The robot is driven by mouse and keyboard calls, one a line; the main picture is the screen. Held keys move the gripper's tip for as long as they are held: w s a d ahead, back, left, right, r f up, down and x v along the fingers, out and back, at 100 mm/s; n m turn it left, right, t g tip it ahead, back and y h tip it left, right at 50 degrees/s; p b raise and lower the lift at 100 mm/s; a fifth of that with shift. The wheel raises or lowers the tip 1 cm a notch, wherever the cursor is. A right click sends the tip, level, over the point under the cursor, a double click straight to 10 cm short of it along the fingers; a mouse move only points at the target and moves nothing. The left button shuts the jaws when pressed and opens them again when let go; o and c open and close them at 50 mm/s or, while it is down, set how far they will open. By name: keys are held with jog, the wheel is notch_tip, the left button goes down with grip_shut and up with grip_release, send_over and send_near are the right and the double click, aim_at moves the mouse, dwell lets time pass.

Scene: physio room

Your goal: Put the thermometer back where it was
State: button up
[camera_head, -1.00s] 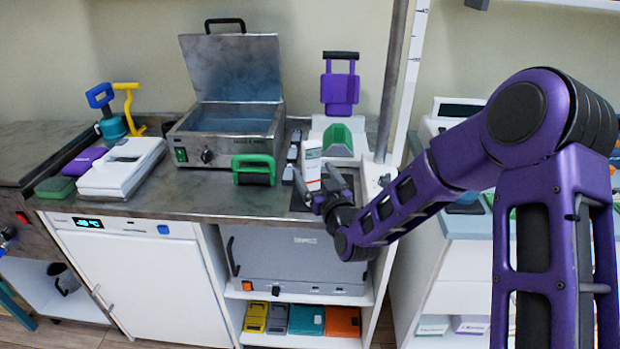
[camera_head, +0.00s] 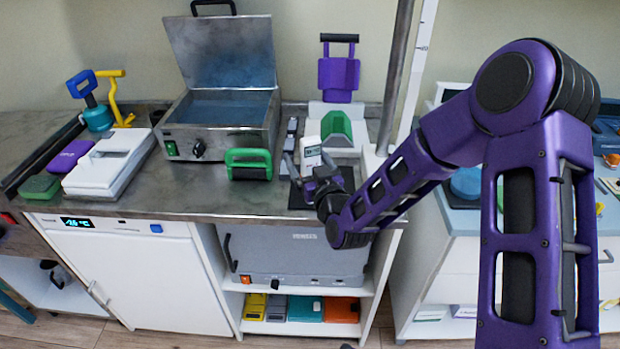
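A small white handheld device with a dark display, which looks like the thermometer (camera_head: 311,150), stands roughly upright near the right end of the metal counter. My gripper (camera_head: 311,167) is low over the counter, one finger to the left and the other to the right of the device. The fingers look spread, with room beside the device. Its lower end is partly hidden by the gripper, so I cannot see what it rests on. A dark mat (camera_head: 296,198) shows beneath the gripper.
A white stand with a green wedge (camera_head: 336,127) is close behind. A metal pole (camera_head: 396,75) rises at right. The counter's front-left part (camera_head: 190,190) is clear.

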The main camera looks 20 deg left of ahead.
grip_shut()
jog(key=shift+r, duration=0.15)
